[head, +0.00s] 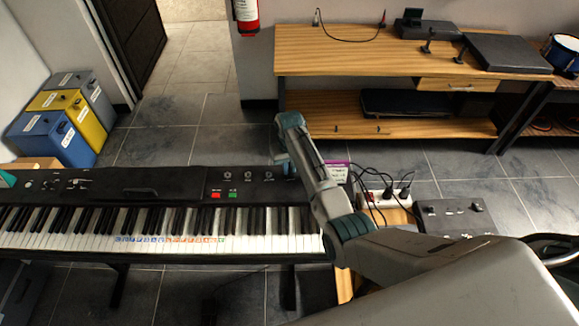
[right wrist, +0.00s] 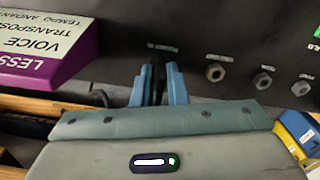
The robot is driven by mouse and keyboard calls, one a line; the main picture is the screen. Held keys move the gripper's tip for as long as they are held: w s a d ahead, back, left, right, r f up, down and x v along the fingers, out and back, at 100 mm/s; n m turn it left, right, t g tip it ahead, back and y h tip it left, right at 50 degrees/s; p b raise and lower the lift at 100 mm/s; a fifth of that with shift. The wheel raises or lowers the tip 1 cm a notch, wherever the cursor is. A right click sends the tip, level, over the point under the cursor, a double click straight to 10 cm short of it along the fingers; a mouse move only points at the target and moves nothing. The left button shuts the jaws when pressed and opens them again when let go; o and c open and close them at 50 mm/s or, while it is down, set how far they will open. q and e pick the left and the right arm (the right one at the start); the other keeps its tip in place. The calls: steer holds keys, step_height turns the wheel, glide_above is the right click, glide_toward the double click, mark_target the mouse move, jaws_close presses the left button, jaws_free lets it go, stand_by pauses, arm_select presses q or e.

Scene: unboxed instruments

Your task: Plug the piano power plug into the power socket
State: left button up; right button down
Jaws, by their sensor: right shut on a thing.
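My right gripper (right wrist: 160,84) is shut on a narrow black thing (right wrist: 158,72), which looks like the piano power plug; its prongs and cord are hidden. In the head view this gripper (head: 283,160) hangs over the back right part of the piano (head: 140,195). The power socket is a white strip (head: 388,203) on a wooden surface right of the piano, with black plugs and cords on it. The gripper is left of the strip and apart from it. My left gripper is not clearly in view.
A purple and white box (head: 338,172), also in the right wrist view (right wrist: 45,45), stands between piano and strip. A black pedal unit (head: 455,215) lies right of the strip. A wooden bench (head: 340,62) stands behind. Tiled floor between is clear.

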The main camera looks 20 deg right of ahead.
steer(key=c, duration=1.4)
jaws_free()
steer(key=shift+f, duration=0.15)
steer(key=shift+o, duration=0.2)
